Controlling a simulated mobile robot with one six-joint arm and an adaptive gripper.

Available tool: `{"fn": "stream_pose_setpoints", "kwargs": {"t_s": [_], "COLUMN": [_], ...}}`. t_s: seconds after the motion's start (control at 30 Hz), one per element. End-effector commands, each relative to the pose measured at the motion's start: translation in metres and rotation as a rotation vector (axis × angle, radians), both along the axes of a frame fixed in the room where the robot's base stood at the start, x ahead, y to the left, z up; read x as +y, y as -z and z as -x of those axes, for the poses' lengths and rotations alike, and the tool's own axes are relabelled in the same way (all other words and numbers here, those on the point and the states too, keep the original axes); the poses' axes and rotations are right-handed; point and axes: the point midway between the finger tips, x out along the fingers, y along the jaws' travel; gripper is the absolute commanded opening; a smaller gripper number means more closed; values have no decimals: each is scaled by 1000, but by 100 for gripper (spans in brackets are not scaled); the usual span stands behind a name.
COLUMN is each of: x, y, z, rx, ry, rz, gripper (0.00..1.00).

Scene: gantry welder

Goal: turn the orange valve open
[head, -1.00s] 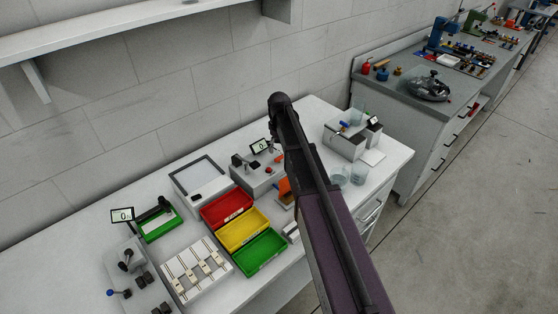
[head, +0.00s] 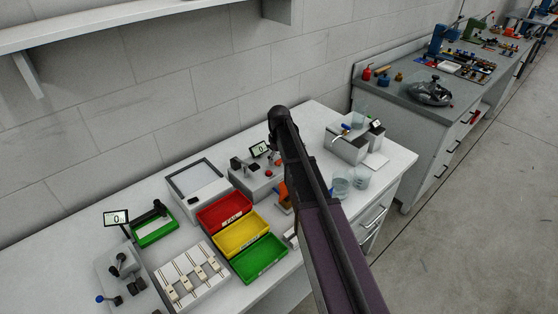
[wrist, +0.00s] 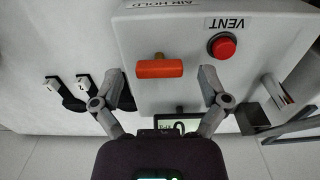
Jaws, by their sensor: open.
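The orange valve (wrist: 160,69) is a short bar handle on a brass stem, on a light grey box (wrist: 188,35) in the wrist view. The handle lies crosswise in the picture. My gripper (wrist: 168,78) is open, with one finger to the left of the handle and the other to the right. Neither finger visibly touches it, and the gap in depth is hard to judge. In the head view an orange part (head: 283,195) shows beside my arm; my gripper is hidden there behind the arm.
A red button (wrist: 222,46) marked VENT sits right of the handle. A small display (wrist: 178,125) lies between the fingers. In the head view, red (head: 224,213), yellow (head: 243,235) and green (head: 259,258) bins stand left of my arm. Beakers (head: 341,186) stand to its right.

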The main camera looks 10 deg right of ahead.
Motion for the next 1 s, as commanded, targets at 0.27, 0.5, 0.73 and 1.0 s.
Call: {"fn": "stream_pose_setpoints", "kwargs": {"t_s": [0.27, 0.5, 0.73, 1.0], "x": [0, -1, -1, -1], "y": [0, 0, 0, 0], "z": [0, 0, 0, 1], "rx": [0, 0, 1, 1], "ry": [0, 1, 12, 98], "rz": [0, -1, 0, 0], "gripper": [62, 12, 12, 12]}}
